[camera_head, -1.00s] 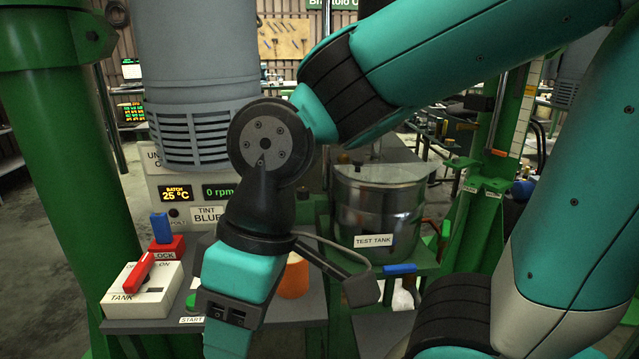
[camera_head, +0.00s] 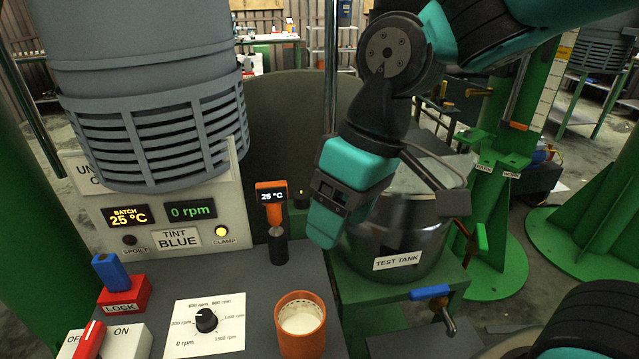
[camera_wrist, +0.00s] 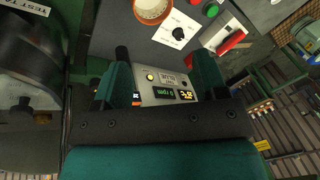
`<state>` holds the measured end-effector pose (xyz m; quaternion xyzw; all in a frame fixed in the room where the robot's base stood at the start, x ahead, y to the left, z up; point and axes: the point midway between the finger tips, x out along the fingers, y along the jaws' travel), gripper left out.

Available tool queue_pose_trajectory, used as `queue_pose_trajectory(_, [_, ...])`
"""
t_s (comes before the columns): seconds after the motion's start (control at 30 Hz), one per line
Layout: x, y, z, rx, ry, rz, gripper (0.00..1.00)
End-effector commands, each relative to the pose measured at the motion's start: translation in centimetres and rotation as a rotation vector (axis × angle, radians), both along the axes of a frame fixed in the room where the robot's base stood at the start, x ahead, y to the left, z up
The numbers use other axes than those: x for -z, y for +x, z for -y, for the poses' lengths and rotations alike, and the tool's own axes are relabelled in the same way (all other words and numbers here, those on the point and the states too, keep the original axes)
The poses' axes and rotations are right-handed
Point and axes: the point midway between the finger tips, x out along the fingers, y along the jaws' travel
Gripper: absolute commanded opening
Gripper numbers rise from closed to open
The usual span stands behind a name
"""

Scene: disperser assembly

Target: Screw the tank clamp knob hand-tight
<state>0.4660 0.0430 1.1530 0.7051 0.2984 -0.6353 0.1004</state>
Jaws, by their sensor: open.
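The test tank (camera_head: 395,235), a shiny metal vessel, stands on a green stand right of centre in the head view. A blue handle (camera_head: 430,292) on a metal rod sits at the stand's front edge; I cannot tell for sure that it is the clamp knob. My gripper (camera_head: 322,228) is in front of the tank's left side, pointing down and left, above and apart from the blue handle. In the wrist view my gripper (camera_wrist: 163,68) has its two teal fingers apart, with nothing seen held between them. My arm hides part of the tank.
The control panel has a lit yellow CLAMP lamp (camera_head: 221,232) and a 0 rpm display (camera_head: 190,211). An orange cup (camera_head: 301,325), a speed dial (camera_head: 206,320) and an orange thermometer (camera_head: 271,192) are on the bench. The grey motor housing (camera_head: 150,90) hangs at upper left.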

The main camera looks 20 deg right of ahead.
Motion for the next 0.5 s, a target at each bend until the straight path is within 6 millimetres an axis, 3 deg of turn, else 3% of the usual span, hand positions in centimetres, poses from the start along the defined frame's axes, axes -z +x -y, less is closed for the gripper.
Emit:
queue_pose_trajectory(0.03, [-1.6, 3.4, 0.2, 0.026, -0.03, -0.006, 0.66])
queue_pose_trajectory(0.1, [-2.5, 8.2, 0.6, 0.065, -0.077, -0.011, 0.66])
queue_pose_trajectory(0.3, [-2.3, 20.6, 2.5, 0.18, -0.199, -0.032, 0.66])
queue_pose_trajectory(0.4, [-1.2, 24.8, 3.4, 0.227, -0.242, -0.044, 0.66])
queue_pose_trajectory(0.5, [0.0, 27.5, 4.1, 0.262, -0.272, -0.053, 0.66])
